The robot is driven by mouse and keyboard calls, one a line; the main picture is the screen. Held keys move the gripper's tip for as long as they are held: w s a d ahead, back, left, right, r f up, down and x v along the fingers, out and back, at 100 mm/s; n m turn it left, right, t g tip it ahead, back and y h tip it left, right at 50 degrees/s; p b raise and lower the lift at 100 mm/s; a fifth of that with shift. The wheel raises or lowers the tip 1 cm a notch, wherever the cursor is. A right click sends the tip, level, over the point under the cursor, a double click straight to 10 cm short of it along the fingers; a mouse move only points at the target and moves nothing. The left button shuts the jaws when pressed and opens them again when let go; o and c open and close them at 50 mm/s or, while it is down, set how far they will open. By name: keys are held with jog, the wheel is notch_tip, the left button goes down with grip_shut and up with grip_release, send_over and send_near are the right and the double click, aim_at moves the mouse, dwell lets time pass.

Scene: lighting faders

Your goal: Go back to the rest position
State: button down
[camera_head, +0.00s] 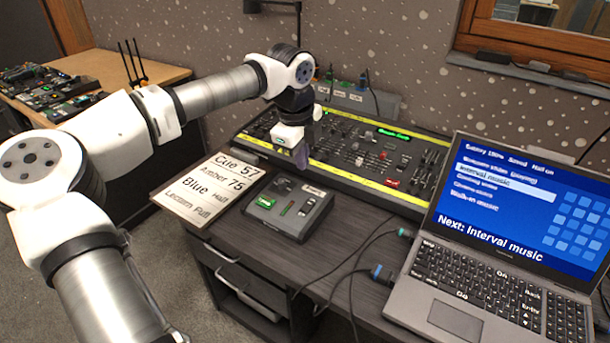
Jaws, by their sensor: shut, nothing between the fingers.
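My gripper (301,157) is shut and empty. It points down above the near left part of the lighting console (350,178), just behind the small grey fader box (290,207). I cannot tell whether its tips touch anything. My arm reaches in from the left, bent at the elbow. The fader box has a small green display and a few sliders. A cue card (209,190) reads "Cue 57, Amber 75, Blue Half, Lectern Full" and lies left of the box.
An open laptop (490,240) stands at the right of the dark desk (335,262). Cables run across the desk between box and laptop. A wooden table (105,68) with electronics and an antenna device stands at the back left. A patterned wall and window frame close off the back.

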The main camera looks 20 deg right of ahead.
jog(key=shift+a+r, duration=0.1)
jog(key=shift+r, duration=0.35)
